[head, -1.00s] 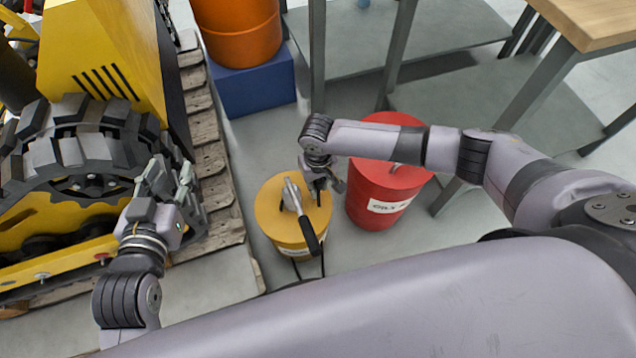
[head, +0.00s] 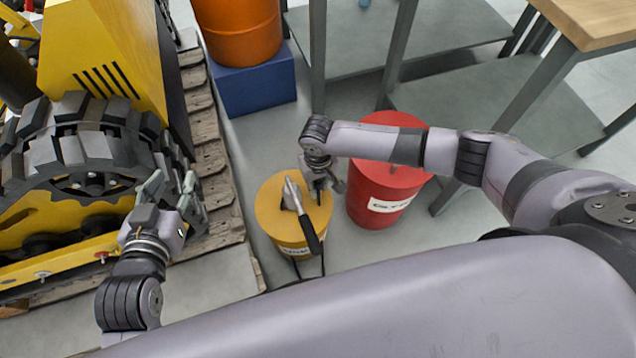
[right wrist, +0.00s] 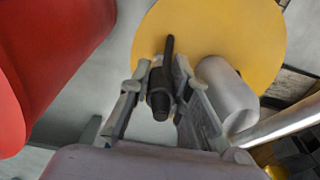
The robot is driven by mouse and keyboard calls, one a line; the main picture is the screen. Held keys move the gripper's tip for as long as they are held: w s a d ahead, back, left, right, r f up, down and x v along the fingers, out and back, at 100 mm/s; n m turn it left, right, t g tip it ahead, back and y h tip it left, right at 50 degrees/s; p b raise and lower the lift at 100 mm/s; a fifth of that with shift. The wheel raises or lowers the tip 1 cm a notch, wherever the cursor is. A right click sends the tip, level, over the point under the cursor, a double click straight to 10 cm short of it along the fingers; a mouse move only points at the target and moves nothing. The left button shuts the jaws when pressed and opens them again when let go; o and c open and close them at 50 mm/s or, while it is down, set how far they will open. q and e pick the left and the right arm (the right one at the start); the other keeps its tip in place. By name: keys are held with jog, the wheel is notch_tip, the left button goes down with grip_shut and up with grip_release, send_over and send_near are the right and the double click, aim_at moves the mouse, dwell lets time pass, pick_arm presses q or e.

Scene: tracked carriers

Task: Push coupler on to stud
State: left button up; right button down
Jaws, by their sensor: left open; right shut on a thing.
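A dark cylindrical piece with a thin rod, which looks like the coupler (right wrist: 160,92), sits between the fingers of my right gripper (right wrist: 157,88) in the right wrist view. My right gripper (head: 324,184) is shut on it above the yellow drum (head: 272,207) in the head view. A silver tool with a black handle (head: 309,235) lies on the drum's lid. My left gripper (head: 170,190) is open and empty beside the carrier's track (head: 85,150). Small fittings, one red-tipped (head: 102,256) and one pale (head: 42,275), show on the carrier's yellow lower frame; I cannot tell which is the stud.
A red drum (head: 385,190) stands close to the right of the yellow drum, under my right arm. A blue block (head: 254,85) bears an orange drum (head: 238,30) behind. A wooden pallet edge (head: 212,160) runs beside the carrier. A workbench (head: 590,22) stands at the right.

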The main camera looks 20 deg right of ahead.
pick_arm(q)
jog(key=shift+d+r+t, duration=0.2)
jog(key=shift+t, duration=0.2)
pick_arm(e)
jog(key=shift+f, duration=0.65)
pick_arm(q)
jog(key=shift+g, duration=0.4)
dwell(0.9)
jog(key=shift+a+f, duration=0.1)
jog(key=shift+a, duration=0.05)
dwell(0.6)
jog(key=shift+a+f+g, duration=0.1)
jog(key=shift+f+g, duration=0.05)
jog(key=shift+g, duration=0.15)
pick_arm(e)
jog(key=shift+p, duration=0.35)
pick_arm(q)
jog(key=shift+s+a+f+g+y, duration=0.2)
jog(key=shift+s+f+g, duration=0.15)
jog(key=shift+f, duration=0.2)
jog(key=shift+s+a+f+g+y, duration=0.1)
jog(key=shift+s+a+f+g, duration=0.2)
jog(key=shift+f, duration=0.2)
jog(key=shift+s+f, duration=0.2)
jog(key=shift+s, duration=0.1)
jog(key=shift+s+a+f+g, duration=0.15)
jog(key=shift+s+f+g, duration=0.2)
jog(key=shift+g, duration=0.1)
